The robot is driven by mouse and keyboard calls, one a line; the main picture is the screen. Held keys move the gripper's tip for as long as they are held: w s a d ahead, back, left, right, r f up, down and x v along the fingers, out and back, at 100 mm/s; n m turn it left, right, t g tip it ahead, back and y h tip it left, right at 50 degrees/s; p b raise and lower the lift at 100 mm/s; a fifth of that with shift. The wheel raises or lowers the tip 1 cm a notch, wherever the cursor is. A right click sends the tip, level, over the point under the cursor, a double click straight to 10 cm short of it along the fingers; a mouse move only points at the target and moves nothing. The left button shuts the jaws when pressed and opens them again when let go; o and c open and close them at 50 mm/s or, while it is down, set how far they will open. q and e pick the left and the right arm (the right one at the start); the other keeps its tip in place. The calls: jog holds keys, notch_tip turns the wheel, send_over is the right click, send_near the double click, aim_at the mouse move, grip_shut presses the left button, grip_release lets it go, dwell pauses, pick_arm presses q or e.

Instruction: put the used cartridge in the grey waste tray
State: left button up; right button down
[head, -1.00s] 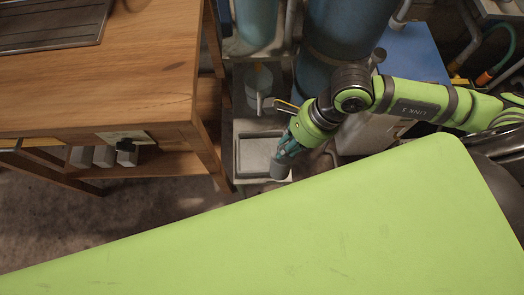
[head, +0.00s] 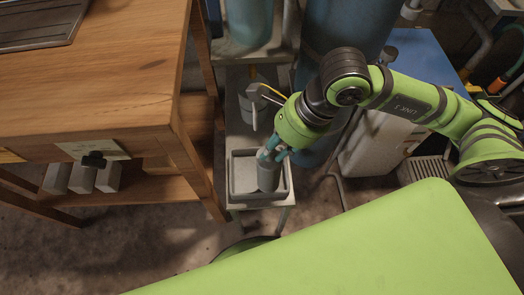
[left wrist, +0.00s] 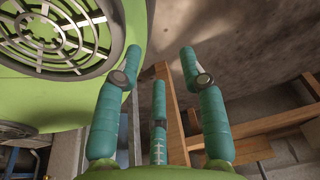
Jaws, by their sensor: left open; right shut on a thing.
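The grey waste tray (head: 243,179) is shallow and rectangular, and sits on a low stand at the middle of the head view. My right gripper (head: 271,156) points down over the right part of this tray, its teal fingers shut on the used cartridge (head: 268,179). The cartridge is a grey cylinder, roughly upright, and shows inside the tray's outline. I cannot tell whether its lower end touches the tray floor. My left gripper (left wrist: 160,78) is open and empty in the left wrist view, away from the tray.
A wooden table (head: 110,75) stands to the left, with grey blocks (head: 82,178) on its lower shelf. A grey spouted vessel (head: 252,105) and a blue drum (head: 335,45) stand behind the tray. My green body panel fills the front right.

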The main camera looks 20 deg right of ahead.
jog(key=b, duration=0.2)
jog(key=w+f+b, duration=0.1)
jog(key=b, duration=0.2)
jog(key=shift+w+a+f+b, duration=0.1)
jog(key=shift+w+f+b, duration=0.1)
jog(key=shift+f+b, duration=0.15)
pick_arm(q)
jog(key=w+d, duration=0.1)
jog(key=w, duration=0.6)
jog(key=shift+w+d+r+t, duration=0.2)
jog(key=shift+t, duration=0.1)
pick_arm(e)
jog(key=w+f, duration=0.4)
jog(key=f, duration=0.2)
jog(key=shift+w+a, duration=0.2)
jog(key=shift+w, duration=0.05)
pick_arm(q)
jog(key=shift+f, duration=0.1)
pick_arm(e)
jog(key=c, duration=1)
grip_release()
pick_arm(q)
jog(key=shift+r, duration=0.25)
